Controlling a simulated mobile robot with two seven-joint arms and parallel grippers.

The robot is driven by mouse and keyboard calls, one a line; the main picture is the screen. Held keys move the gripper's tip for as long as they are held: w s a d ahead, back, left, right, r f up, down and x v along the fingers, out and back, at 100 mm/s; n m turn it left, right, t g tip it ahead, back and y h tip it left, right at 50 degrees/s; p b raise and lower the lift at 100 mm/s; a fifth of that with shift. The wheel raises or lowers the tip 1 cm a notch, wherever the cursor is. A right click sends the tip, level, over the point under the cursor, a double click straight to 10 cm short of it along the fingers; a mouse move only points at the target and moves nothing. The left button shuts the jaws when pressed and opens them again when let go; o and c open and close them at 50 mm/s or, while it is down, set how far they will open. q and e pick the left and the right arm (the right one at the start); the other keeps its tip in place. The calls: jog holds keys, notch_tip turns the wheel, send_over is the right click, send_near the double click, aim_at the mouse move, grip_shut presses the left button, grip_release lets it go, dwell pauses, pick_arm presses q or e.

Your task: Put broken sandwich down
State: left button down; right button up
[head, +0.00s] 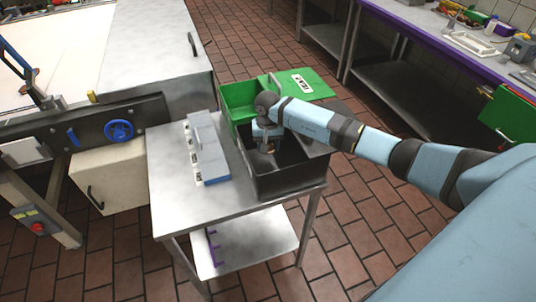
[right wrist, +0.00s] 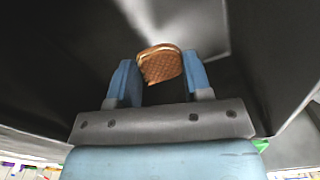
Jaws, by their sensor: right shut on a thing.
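The broken sandwich (right wrist: 161,66) is a brown waffle-textured cookie with a pale cream layer. It sits between the two blue fingers of my right gripper (right wrist: 160,82) in the right wrist view. In the head view my right gripper (head: 268,149) reaches down inside a black bin (head: 285,186) on the metal table. The sandwich there is small and mostly hidden by the gripper. The dark bin walls surround the gripper in the right wrist view. My left gripper is not in view.
A green bin (head: 240,97) with a labelled green lid (head: 300,84) stands behind the black bin. A grey box (head: 207,148) with labels lies to its left on the metal table (head: 178,205). The table's front left is clear. A machine with a blue handwheel (head: 119,131) stands at left.

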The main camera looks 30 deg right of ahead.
aim_at(268, 161)
notch_tip(268, 161, down, 5)
jog(key=shift+f, duration=0.15)
dwell(0.3)
jog(key=shift+f, duration=0.2)
jog(key=o, duration=0.9)
jog(key=shift+r, duration=0.1)
